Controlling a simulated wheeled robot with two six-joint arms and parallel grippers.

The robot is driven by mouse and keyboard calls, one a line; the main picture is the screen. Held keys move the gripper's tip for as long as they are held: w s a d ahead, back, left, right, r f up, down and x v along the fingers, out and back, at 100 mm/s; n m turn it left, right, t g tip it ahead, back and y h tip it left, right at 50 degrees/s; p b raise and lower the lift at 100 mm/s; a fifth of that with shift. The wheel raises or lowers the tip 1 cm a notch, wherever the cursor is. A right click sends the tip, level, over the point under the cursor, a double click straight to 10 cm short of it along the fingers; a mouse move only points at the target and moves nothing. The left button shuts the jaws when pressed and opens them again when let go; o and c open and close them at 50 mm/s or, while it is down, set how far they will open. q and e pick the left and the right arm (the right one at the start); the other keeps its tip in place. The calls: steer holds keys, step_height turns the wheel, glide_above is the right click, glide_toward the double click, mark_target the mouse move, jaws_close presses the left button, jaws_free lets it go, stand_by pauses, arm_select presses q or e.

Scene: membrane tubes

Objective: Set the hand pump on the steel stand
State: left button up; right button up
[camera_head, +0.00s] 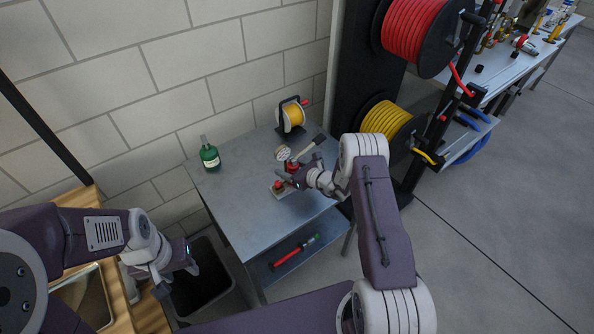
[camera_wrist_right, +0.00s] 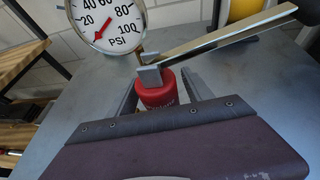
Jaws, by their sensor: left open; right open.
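The hand pump (camera_head: 292,166) has a red body, a round dial gauge and a long lever handle. It stands on the grey steel stand (camera_head: 237,205), towards its right side. In the right wrist view the pump's red body (camera_wrist_right: 157,93) is upright between the fingers, with the PSI gauge (camera_wrist_right: 104,22) behind it and the lever to the right. My right gripper (camera_head: 291,176) is open, one finger on each side of the red body; contact cannot be told. My left gripper (camera_head: 178,278) is open and empty, low at the left, away from the stand.
A green bottle (camera_head: 210,157) stands at the back left of the stand, a yellow spool (camera_head: 291,115) at the back right. A small red and brass fitting (camera_head: 279,188) is beside my right gripper. A red and green tool (camera_head: 294,251) lies on the lower shelf. Hose reels (camera_head: 387,120) rise at right.

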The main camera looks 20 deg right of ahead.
steer(key=v, duration=1.1)
steer(key=s+a+r+n+g+y, duration=0.1)
steer(key=s+a+r+n+g, duration=0.1)
steer(key=s+a+n+g, duration=0.55)
steer(key=s+a+r+n+g+y, duration=0.15)
steer(key=s+a+n+g, duration=0.3)
steer(key=s+n, duration=0.55)
steer(key=s+d+r+n+t+h, duration=0.1)
steer(key=s+d+r+n+h, duration=0.2)
steer(key=s+d+n+h, duration=0.4)
steer(key=d+n+h, duration=0.1)
steer(key=n, duration=0.4)
steer(key=shift+h+b, duration=0.35)
steer(key=shift+s+n, duration=0.1)
steer(key=shift+n, duration=0.15)
